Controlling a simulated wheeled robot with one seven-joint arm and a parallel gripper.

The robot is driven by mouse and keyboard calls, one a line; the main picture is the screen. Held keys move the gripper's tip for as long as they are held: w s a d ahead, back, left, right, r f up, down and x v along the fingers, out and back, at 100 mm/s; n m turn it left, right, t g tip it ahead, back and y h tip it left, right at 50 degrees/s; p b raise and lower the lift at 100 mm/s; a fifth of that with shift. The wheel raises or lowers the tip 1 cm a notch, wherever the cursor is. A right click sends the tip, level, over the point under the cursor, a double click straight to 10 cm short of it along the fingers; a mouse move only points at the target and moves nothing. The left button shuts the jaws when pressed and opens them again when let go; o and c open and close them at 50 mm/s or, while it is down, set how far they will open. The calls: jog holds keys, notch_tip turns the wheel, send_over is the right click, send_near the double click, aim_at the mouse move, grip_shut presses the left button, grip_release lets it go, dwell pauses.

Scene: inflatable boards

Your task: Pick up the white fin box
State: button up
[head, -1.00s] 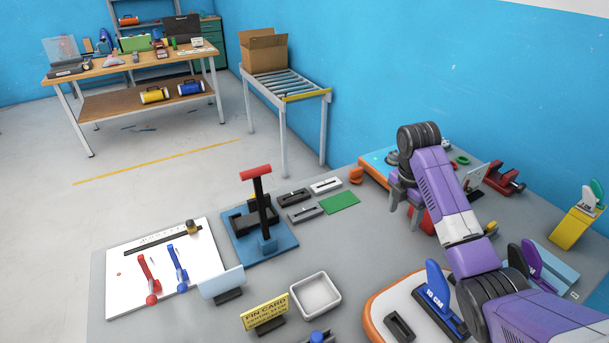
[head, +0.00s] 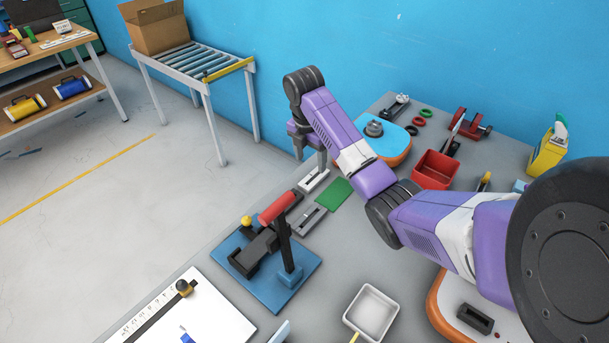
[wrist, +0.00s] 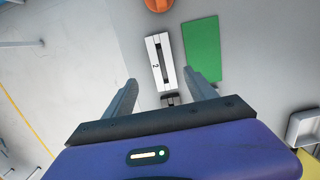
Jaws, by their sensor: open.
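The white fin box (head: 314,181) lies flat on the grey table beside a green mat (head: 337,192). In the wrist view, the white fin box (wrist: 153,62) is a narrow block with a dark slot and a "2" on top. My gripper (head: 311,161) is above the table close to the box, pointing down. In the wrist view my gripper (wrist: 160,80) is open and empty. The box shows between and just beyond its fingertips, with nothing held. In the head view the fingers are close to the box's far end; the exact height gap is hard to tell.
A grey fin box (head: 308,219) lies nearby, and a dark box (wrist: 172,100) shows between the fingers. A blue-based press with a red handle (head: 277,208) stands nearer. A red bin (head: 435,170) and an orange-edged board (head: 388,143) are to the right.

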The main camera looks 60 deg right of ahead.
aim_at(314, 177)
jog(key=shift+s+d+f+p, duration=0.15)
jog(key=shift+f+p, duration=0.05)
jog(key=shift+f, duration=0.95)
jog(key=shift+s+d+f+p, duration=0.15)
jog(key=shift+f+p, duration=0.1)
jog(key=shift+f, duration=0.9)
jog(key=shift+s+d+f+p, duration=0.15)
jog(key=shift+f+p, duration=0.05)
jog(key=shift+f, duration=0.95)
jog(key=c, duration=1.4)
grip_shut()
jog(key=shift+r, duration=0.15)
